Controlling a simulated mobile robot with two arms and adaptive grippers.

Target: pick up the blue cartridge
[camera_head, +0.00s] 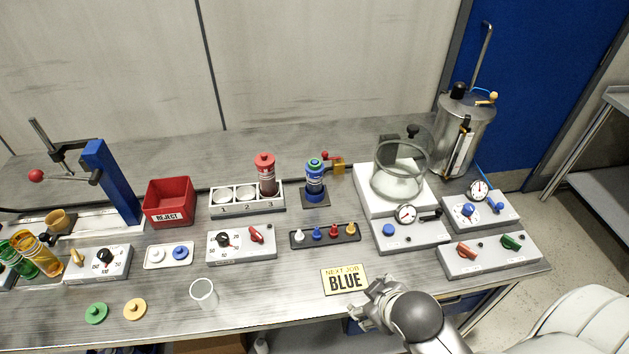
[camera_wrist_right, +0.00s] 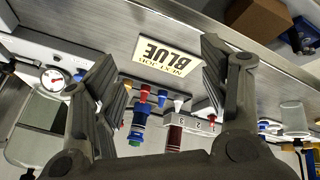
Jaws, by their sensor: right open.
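The blue cartridge (camera_head: 315,178) stands upright on a small dark base (camera_head: 315,198) near the middle back of the bench, right of the numbered rack. It also shows upside down in the right wrist view (camera_wrist_right: 138,122), between my finger tips and beyond them. My right gripper (camera_head: 364,300) is open and empty at the front edge of the bench, beside the yellow "NEXT JOB BLUE" sign (camera_head: 344,280). It is well short of the cartridge, in front and to the right of it. Its two fingers are spread wide in the right wrist view (camera_wrist_right: 158,65). My left gripper is not in view.
A red cartridge (camera_head: 266,172) stands in slot 3 of the white rack (camera_head: 225,212). A strip of coloured plugs (camera_head: 325,236) lies in front. A glass chamber (camera_head: 398,175) stands to the right, a clear cup (camera_head: 204,292) front left.

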